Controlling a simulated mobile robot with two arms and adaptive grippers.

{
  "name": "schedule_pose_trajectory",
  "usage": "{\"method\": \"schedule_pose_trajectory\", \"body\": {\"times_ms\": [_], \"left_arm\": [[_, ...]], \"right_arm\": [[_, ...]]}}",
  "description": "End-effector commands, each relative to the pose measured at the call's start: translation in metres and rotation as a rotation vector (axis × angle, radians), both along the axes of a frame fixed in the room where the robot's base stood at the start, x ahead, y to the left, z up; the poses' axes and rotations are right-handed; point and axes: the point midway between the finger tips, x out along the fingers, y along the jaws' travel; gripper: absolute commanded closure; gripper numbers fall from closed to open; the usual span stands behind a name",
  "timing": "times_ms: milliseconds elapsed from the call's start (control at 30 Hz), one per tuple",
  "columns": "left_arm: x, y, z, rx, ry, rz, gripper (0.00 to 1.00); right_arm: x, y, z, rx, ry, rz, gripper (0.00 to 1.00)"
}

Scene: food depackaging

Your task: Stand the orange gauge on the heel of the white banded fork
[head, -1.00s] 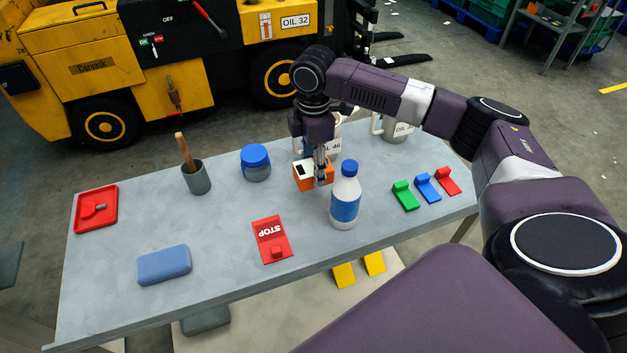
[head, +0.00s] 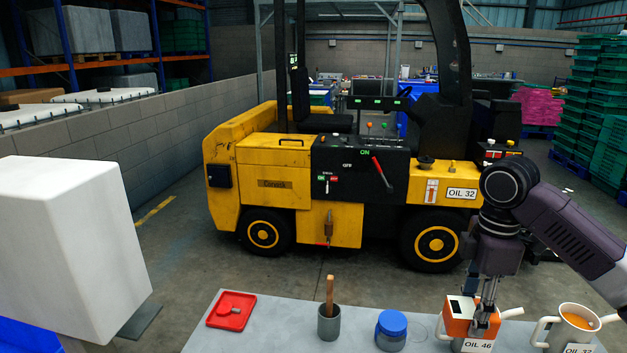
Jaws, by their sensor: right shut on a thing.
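The orange gauge (head: 457,318), a small box with a white and dark top face, is at the lower right of the head view. My right gripper (head: 484,322) points down and is shut on it, in front of the OIL 46 jug. The yellow forklift (head: 330,185) stands beyond the table. Its forks are on the right side, mostly hidden behind my right arm. I cannot make out a white band or the fork's heel. My left gripper is not in view.
The grey table (head: 270,325) holds a red tray (head: 232,312), a grey cup (head: 329,324), a blue-lidded jar (head: 391,330), the OIL 46 jug (head: 478,346) and an OIL 32 jug (head: 577,328). A large white block (head: 65,245) fills the left foreground. Open floor lies between table and forklift.

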Motion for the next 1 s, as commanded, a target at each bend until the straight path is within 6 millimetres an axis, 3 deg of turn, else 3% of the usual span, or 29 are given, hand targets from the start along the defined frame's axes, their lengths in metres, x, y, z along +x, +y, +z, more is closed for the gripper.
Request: {"method": "schedule_pose_trajectory", "body": {"times_ms": [33,367,400,667,1000], "left_arm": [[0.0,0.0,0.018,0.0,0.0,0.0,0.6],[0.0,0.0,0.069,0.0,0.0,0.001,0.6],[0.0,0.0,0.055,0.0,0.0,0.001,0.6],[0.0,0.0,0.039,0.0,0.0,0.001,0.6],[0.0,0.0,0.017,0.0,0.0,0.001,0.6]], "right_arm": [[0.0,0.0,0.018,0.001,-0.002,0.0,0.95],[0.0,0.0,0.069,0.001,-0.002,-0.002,0.95],[-0.002,0.006,0.052,-0.001,-0.001,-0.04,0.95],[-0.016,0.035,0.029,0.0,-0.003,-0.286,0.95],[-0.055,0.081,-0.015,-0.001,-0.003,-0.694,0.95]]}}
